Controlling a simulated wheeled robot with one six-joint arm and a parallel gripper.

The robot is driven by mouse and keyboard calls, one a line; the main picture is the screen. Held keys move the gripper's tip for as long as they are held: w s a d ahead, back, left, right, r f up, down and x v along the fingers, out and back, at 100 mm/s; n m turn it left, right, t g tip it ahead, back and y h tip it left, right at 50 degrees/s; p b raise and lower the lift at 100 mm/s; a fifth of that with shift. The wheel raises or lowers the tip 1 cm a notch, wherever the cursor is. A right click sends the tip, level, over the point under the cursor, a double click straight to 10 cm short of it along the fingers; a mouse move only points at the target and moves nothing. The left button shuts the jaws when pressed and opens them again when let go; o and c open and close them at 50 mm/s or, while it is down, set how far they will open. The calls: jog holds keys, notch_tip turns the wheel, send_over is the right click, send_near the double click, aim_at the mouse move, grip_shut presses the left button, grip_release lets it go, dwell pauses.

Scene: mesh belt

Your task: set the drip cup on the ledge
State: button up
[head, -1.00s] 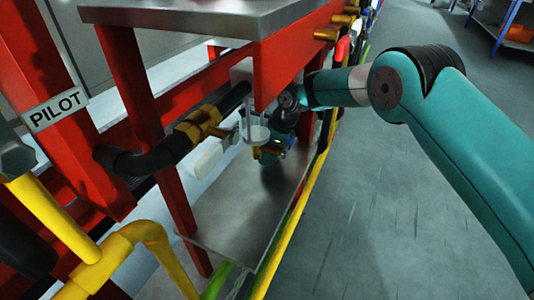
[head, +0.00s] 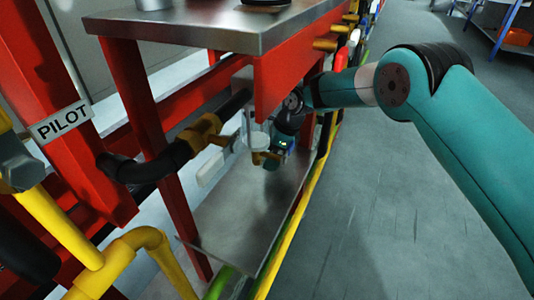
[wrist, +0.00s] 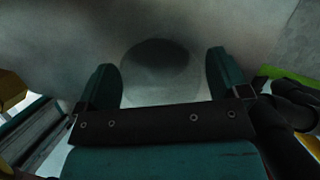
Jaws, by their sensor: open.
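A small pale, translucent cup (head: 259,141), which looks like the drip cup, is under the end of the brass-fitted black hose. My gripper (head: 268,157) is right beside it, low under the bench and partly hidden by the cup and shadow. In the wrist view my gripper (wrist: 162,80) is open, with one dark teal finger on each side. A round grey, see-through shape (wrist: 160,72), likely the cup, shows between the fingers; I see no clear contact. A bare metal shelf (head: 240,222) lies below; I cannot tell whether it is the ledge.
A steel bench top (head: 215,32) on red legs overhangs the area. A black hose with a brass fitting (head: 200,133) is close left of the cup. Yellow pipes (head: 145,240) stand at front left. Open grey floor (head: 375,215) lies to the right.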

jog(key=d, duration=0.3)
jog(key=d+p, duration=0.1)
jog(key=d, duration=0.7)
jog(key=shift+w+d+f+p, duration=0.1)
jog(key=shift+w+p, duration=0.15)
jog(key=shift+p, duration=0.05)
